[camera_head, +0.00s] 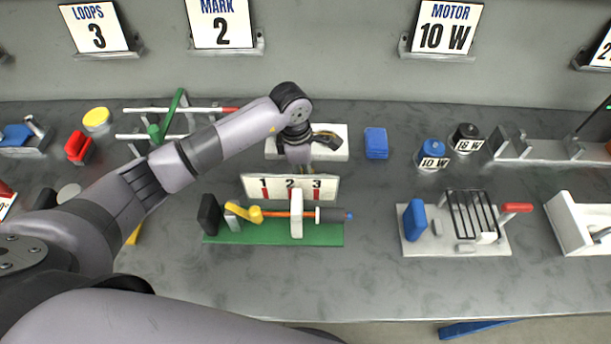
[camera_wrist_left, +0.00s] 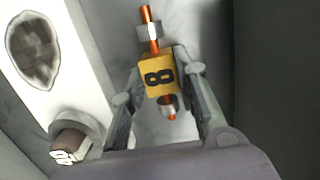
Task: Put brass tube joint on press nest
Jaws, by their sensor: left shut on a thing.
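My left gripper (camera_head: 300,168) reaches down behind the 1-2-3 sign, in front of a white block (camera_head: 340,152). In the left wrist view its fingers (camera_wrist_left: 160,95) are shut on a yellow block marked 8 with copper tube ends and a grey nut, which I take as the brass tube joint (camera_wrist_left: 152,62). In the head view the gripper and sign mostly hide it. The white block also shows in the left wrist view (camera_wrist_left: 75,95), with a dark oval patch in it. I cannot tell for sure which part is the press nest. My right gripper is not in view.
A green-based fixture (camera_head: 270,238) with an orange rod stands in front of the 1-2-3 sign (camera_head: 260,186). A blue block (camera_head: 376,142) lies right of the white block. A wire-rack fixture (camera_head: 440,245) stands further right. Bench between the fixtures is clear.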

